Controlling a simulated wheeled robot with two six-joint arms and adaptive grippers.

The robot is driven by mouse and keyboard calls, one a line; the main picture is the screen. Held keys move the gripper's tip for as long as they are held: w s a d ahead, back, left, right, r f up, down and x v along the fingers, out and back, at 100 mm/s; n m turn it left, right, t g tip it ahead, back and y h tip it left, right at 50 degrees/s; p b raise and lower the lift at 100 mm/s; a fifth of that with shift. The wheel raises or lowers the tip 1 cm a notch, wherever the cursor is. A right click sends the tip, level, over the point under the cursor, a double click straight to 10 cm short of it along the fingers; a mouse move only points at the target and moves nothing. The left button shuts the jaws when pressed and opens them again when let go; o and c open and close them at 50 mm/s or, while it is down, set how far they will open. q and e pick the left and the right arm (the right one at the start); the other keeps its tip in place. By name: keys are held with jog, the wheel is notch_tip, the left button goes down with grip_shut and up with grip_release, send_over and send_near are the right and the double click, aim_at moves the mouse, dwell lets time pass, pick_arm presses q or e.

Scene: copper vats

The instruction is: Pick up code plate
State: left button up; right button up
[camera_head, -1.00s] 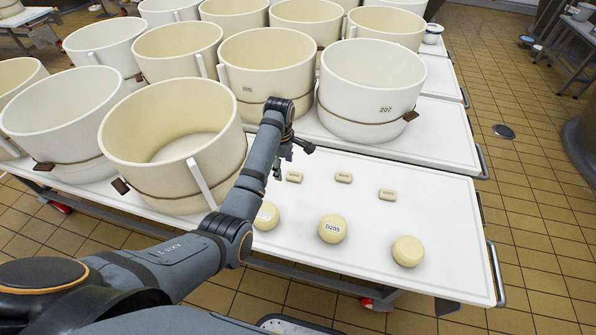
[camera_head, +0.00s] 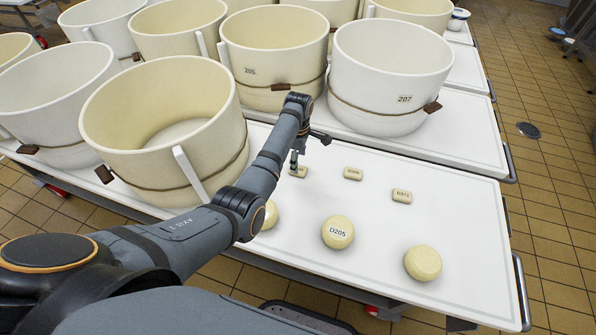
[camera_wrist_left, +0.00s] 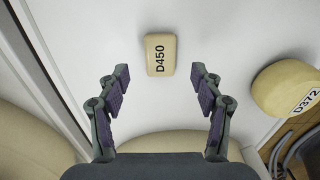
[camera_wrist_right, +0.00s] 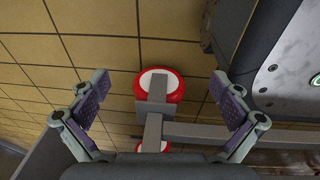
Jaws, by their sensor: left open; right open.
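Three small cream code plates lie in a row on the white table: a left one (camera_head: 299,172), a middle one (camera_head: 353,173) and a right one (camera_head: 402,196). In the left wrist view, a plate marked D450 (camera_wrist_left: 160,55) lies just beyond my left gripper (camera_wrist_left: 160,74), centred between its open fingers and not held. In the head view, my left gripper (camera_head: 303,155) hangs over the left plate and partly hides it. My right gripper (camera_wrist_right: 158,80) is open and empty, facing the floor and a cart's wheel.
Round cream pieces, one marked D205 (camera_head: 338,232) and another at the right (camera_head: 423,263), lie nearer me. One marked D372 (camera_wrist_left: 293,90) is beside my left gripper. Large vats, including one marked 207 (camera_head: 385,85), stand behind. A red-rimmed wheel (camera_wrist_right: 160,85) is below my right gripper.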

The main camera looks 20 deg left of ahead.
pick_arm(q)
notch_tip(320, 180, down, 4)
jog(key=shift+a+r+b, duration=0.1)
jog(key=shift+r+b, duration=0.1)
jog(key=shift+b, duration=0.25)
jog(key=shift+f, duration=0.4)
pick_arm(e)
jog(key=shift+w+r, duration=0.15)
jog(key=shift+w, duration=1)
pick_arm(q)
jog(key=shift+c, duration=0.3)
jog(key=c, duration=1.2)
